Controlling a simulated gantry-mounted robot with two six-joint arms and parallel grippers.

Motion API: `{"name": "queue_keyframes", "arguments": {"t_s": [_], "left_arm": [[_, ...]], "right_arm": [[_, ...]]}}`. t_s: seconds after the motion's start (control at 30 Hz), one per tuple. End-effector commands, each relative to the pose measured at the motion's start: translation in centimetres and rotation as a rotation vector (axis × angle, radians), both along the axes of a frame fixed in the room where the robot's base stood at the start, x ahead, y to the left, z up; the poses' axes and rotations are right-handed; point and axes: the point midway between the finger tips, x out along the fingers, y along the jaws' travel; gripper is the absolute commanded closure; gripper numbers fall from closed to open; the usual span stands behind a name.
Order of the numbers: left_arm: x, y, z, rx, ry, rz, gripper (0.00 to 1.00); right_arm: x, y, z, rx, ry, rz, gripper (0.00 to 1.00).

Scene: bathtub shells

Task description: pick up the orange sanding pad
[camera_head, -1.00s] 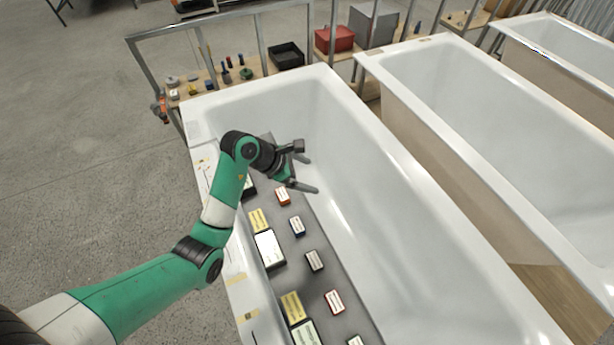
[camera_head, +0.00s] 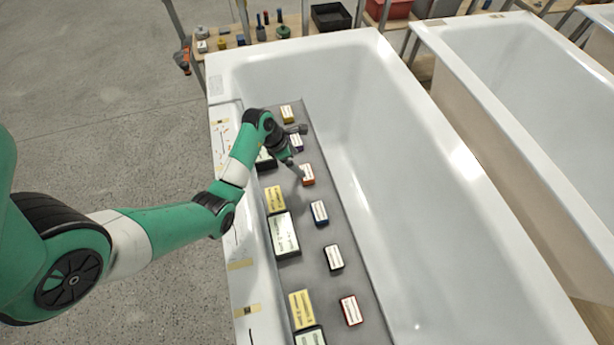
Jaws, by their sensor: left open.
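The orange sanding pad (camera_head: 308,175) is a small block with a white label, lying on the grey tray (camera_head: 330,185) inside the tub's left side. My left gripper (camera_head: 299,151) is open above the tray, just up and left of the orange pad. One fingertip shows close to the orange pad's left edge; I cannot tell if it touches. The other finger is near a purple pad (camera_head: 296,143), partly covered by the gripper. My right gripper is not in view.
A yellow pad (camera_head: 287,114) lies beyond the gripper. Blue (camera_head: 319,212), black (camera_head: 333,257) and red (camera_head: 351,310) pads lie nearer, with larger boxes such as a black-edged one (camera_head: 284,236) to their left. The white tub's (camera_head: 440,230) right side is empty.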

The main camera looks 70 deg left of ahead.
Motion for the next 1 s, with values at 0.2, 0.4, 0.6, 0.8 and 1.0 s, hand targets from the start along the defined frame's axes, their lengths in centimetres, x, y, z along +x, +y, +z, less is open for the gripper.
{"name": "queue_keyframes", "arguments": {"t_s": [0.2,0.4,0.6,0.8,1.0], "left_arm": [[1.5,-0.2,-4.3,0.000,0.001,-0.001,0.00],[1.9,-0.3,-4.7,0.000,0.000,-0.001,0.00],[2.5,-0.2,-8.1,-0.001,0.002,-0.002,0.00],[3.4,-0.3,-9.7,0.001,0.000,-0.002,0.00],[3.4,-0.3,-9.5,0.000,0.000,-0.001,0.00]], "right_arm": [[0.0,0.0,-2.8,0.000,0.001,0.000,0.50],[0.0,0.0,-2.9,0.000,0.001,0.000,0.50],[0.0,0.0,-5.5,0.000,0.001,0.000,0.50],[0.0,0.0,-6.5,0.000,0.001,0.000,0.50],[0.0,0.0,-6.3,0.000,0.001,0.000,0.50]]}}
